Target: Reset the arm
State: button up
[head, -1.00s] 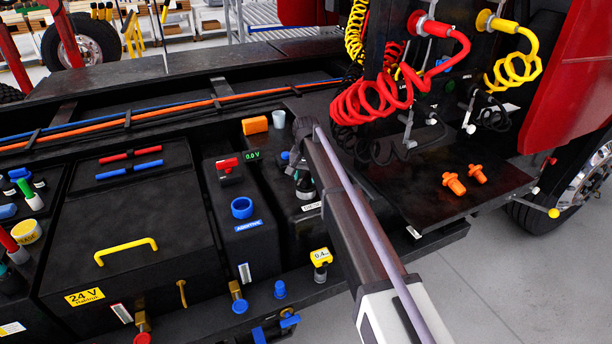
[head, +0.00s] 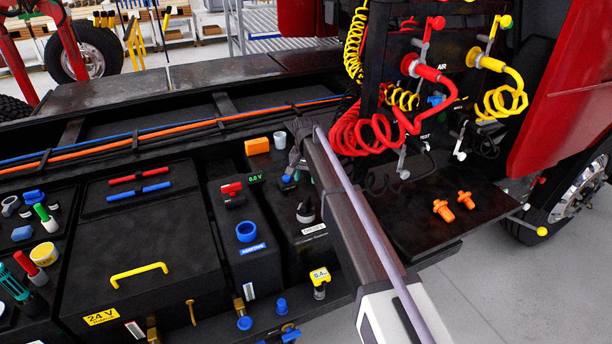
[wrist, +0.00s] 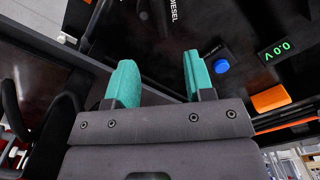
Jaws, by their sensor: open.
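My gripper (wrist: 157,80) shows in the wrist view with two teal fingers standing apart and nothing between them. In the head view my gripper (head: 300,150) is seen from behind, over the black box with the green 0.0 V display (head: 255,179), and its fingers are mostly hidden. In the wrist view the display (wrist: 277,50), a blue button (wrist: 221,66) and an orange block (wrist: 270,98) lie to the right of the fingers. The fingers do not appear to touch anything.
Red coiled hose (head: 350,132) and yellow coiled hose (head: 503,101) hang to the right of my arm. Two orange fittings (head: 443,211) lie on the dark plate. A blue-ringed filler (head: 246,231) and a yellow handle (head: 139,273) stand left. Open floor (head: 500,290) shows at lower right.

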jog(key=s+d+f+b, duration=0.3)
jog(key=s+d, duration=0.5)
jog(key=s, duration=0.4)
jog(key=s+d+f+n+b, duration=0.1)
jog(key=s+d+f+b, duration=0.2)
jog(key=s+d, duration=0.5)
jog(key=s+d+f+n+b, duration=0.1)
jog(key=s+d+f+b, duration=0.3)
jog(key=s, duration=1.2)
jog(key=d, duration=0.3)
jog(key=shift+s+d, duration=0.2)
jog(key=shift+d, duration=0.2)
